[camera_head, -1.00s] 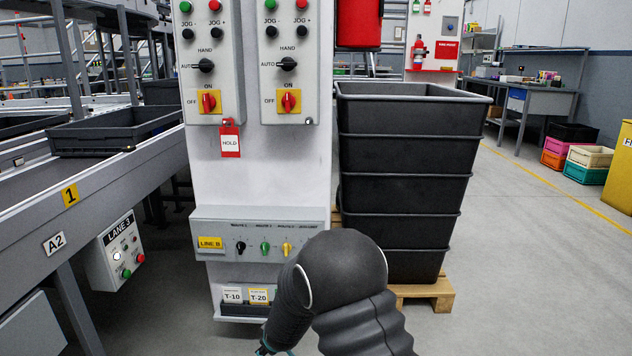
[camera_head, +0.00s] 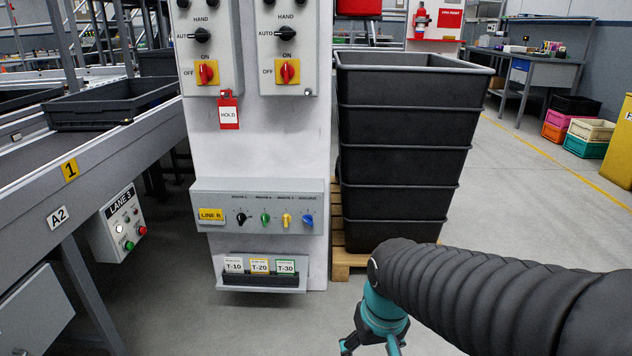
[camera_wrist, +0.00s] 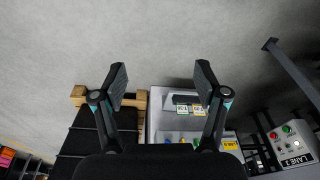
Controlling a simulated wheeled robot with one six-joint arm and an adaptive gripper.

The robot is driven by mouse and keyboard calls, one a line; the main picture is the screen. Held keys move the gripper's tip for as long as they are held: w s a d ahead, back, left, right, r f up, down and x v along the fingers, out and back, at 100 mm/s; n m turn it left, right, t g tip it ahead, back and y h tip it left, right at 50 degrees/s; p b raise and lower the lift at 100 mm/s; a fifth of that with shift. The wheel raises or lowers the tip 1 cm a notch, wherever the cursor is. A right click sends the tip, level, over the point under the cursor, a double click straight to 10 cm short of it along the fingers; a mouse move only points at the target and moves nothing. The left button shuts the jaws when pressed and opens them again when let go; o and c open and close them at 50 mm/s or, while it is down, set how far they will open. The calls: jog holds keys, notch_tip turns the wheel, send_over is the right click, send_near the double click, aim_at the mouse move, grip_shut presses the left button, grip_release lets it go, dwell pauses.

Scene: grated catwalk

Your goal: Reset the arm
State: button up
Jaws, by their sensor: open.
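My arm reaches in from the lower right of the head view, in a ribbed black sleeve with a teal wrist. My gripper (camera_head: 371,347) hangs down at the bottom edge, partly cut off by the frame. In the wrist view my gripper (camera_wrist: 161,75) shows its two black fingers spread wide apart, with nothing between them. The white control column (camera_head: 262,150) stands to the left of my gripper. Its lower panel (camera_head: 258,207) has black, green, yellow and blue knobs. Below it is a rack (camera_head: 262,280) of cards marked T-10, T-20 and T-30.
A stack of black crates (camera_head: 405,150) stands on a wooden pallet (camera_head: 345,262) just behind my arm. A conveyor (camera_head: 60,205) with a LANE 3 box (camera_head: 118,226) runs along the left. Grey floor (camera_head: 520,215) is open to the right.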

jog(key=s+d+r+m+t, duration=0.2)
jog(key=s+d+r+t, duration=0.2)
jog(key=r, duration=0.5)
jog(key=s+d, duration=0.2)
jog(key=shift+s+d+h+p, duration=0.25)
jog(key=shift+s+h+p, duration=0.05)
jog(key=shift+p, duration=0.05)
dwell(1.2)
